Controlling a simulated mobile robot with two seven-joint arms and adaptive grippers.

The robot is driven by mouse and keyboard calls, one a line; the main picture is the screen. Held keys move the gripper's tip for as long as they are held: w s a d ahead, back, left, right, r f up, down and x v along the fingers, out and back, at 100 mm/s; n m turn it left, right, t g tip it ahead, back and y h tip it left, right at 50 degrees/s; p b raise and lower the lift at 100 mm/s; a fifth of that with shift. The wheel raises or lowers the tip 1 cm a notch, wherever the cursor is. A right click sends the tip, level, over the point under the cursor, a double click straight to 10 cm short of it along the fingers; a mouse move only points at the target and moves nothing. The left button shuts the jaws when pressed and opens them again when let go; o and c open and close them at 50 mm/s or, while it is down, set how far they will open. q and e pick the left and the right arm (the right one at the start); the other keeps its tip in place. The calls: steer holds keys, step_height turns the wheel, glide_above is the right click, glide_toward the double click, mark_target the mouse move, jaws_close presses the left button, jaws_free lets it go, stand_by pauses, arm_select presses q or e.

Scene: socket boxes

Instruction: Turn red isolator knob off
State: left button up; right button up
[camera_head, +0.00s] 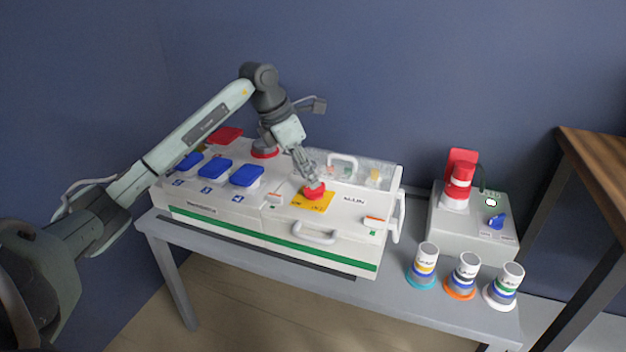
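The red isolator knob (314,191) sits on a yellow plate (313,204) on the top of the white socket box (230,213), beside the word MAIN. My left arm reaches in from the left over the box. My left gripper (311,182) points down at the knob, and its fingertips are at the top of the knob. The fingers partly cover the knob. They look close around it, but the picture is too small to tell whether they grip it. My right gripper is not in view.
Blue-lidded sockets (216,168) line the box's left side. A clear cover (350,170) stands behind the knob. A grey box with a red plug (460,182) and blue knob (497,221) is at right. Several banded connectors (464,274) stand at the table's (390,300) front right.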

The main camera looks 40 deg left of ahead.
arm_select(q)
steer(key=shift+x, duration=1.4)
jaws_close()
